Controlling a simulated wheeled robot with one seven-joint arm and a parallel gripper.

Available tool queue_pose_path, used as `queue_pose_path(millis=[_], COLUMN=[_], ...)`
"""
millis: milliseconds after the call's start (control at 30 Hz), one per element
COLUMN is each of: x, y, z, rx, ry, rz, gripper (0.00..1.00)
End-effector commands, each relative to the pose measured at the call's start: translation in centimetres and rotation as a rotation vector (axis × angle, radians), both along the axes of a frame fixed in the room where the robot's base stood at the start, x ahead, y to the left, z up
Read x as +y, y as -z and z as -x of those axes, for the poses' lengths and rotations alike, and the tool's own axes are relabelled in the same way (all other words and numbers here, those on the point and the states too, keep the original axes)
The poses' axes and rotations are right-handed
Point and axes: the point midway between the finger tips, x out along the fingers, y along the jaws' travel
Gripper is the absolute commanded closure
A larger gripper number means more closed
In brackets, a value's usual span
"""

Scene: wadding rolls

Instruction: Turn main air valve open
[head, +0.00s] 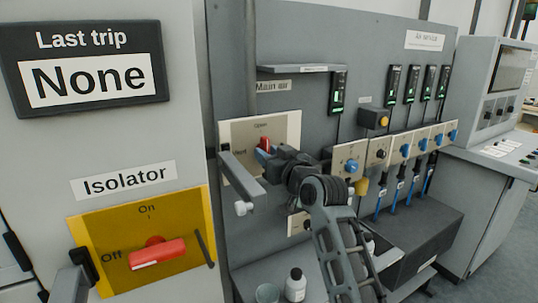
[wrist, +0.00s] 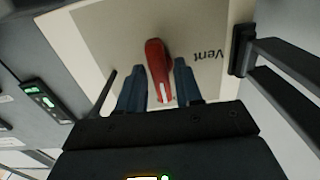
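The main air valve is a red handle (head: 265,143) on a beige plate (head: 285,130) under the "Main air" label (head: 272,86). The plate reads "Open" at the top and "Vent" at the left. My gripper (head: 261,155) is at the handle and hides part of it. In the wrist view the red handle (wrist: 157,68) stands between the two blue fingers of my gripper (wrist: 160,82), with a gap on each side. Its white-marked end points toward my palm. The "Vent" label (wrist: 207,54) appears upside down there. The gripper is open.
A grey bar (head: 241,174) juts out left of the valve and also shows in the wrist view (wrist: 285,76). The red isolator handle (head: 157,253) is on a yellow plate. Several blue-knobbed regulators (head: 405,151) line the right. A white bottle (head: 295,285) stands below.

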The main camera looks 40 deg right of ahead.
Motion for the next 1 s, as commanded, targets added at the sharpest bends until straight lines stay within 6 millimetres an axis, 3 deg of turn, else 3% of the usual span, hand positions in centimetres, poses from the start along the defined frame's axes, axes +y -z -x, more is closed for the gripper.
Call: queue_pose_path(millis=[100,367,800,1000], x=[0.0,0.1,1.8,2.1], y=[-0.1,-0.1,0.1,0.0], z=[0.0,0.3,6.2,7.5], rx=[-0.001,-0.002,-0.001,0.000], ry=[0.000,0.000,0.001,0.001], rz=[0.001,0.003,0.002,0.002], gripper=[0.55,0.55,0.55,0.55])
